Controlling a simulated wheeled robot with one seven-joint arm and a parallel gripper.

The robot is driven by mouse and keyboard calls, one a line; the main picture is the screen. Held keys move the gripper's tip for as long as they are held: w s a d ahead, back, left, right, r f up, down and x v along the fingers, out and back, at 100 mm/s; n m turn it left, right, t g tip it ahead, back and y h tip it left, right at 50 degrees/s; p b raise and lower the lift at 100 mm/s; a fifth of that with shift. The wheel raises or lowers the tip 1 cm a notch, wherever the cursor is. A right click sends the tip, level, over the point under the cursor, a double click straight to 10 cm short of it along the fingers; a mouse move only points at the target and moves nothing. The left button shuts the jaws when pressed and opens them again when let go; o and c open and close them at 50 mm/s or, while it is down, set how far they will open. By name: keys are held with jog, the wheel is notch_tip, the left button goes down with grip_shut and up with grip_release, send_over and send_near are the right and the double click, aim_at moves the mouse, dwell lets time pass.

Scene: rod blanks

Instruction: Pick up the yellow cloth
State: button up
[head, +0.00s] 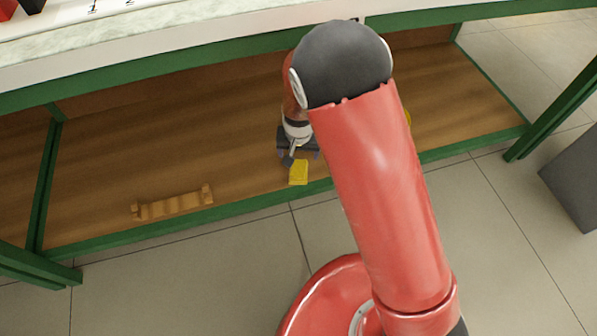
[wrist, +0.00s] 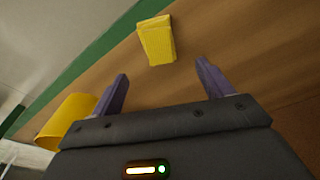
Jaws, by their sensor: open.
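The yellow cloth (head: 298,172) lies as a small folded block on the wooden lower shelf, close to its green front edge. In the wrist view the cloth (wrist: 157,40) lies beyond the fingertips, roughly between their lines. My gripper (wrist: 162,74) is open with nothing between its two purple fingers. In the head view my gripper (head: 297,157) is low over the shelf, just behind the cloth and partly hidden by my own arm.
A curved yellow object (wrist: 66,121) stands left of the fingers in the wrist view. A wooden rack (head: 172,204) lies at the shelf's left front. The green-framed tabletop (head: 220,52) overhangs the shelf (head: 130,140). The shelf between rack and cloth is clear.

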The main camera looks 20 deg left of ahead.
aim_at(298, 168)
jog(key=f, duration=0.6)
jog(key=w+f+b, duration=0.1)
jog(key=f, duration=0.3)
jog(key=shift+a, duration=0.15)
jog(key=c, duration=1.1)
jog(key=shift+r+p, duration=0.6)
jog(key=shift+r, duration=4.45)
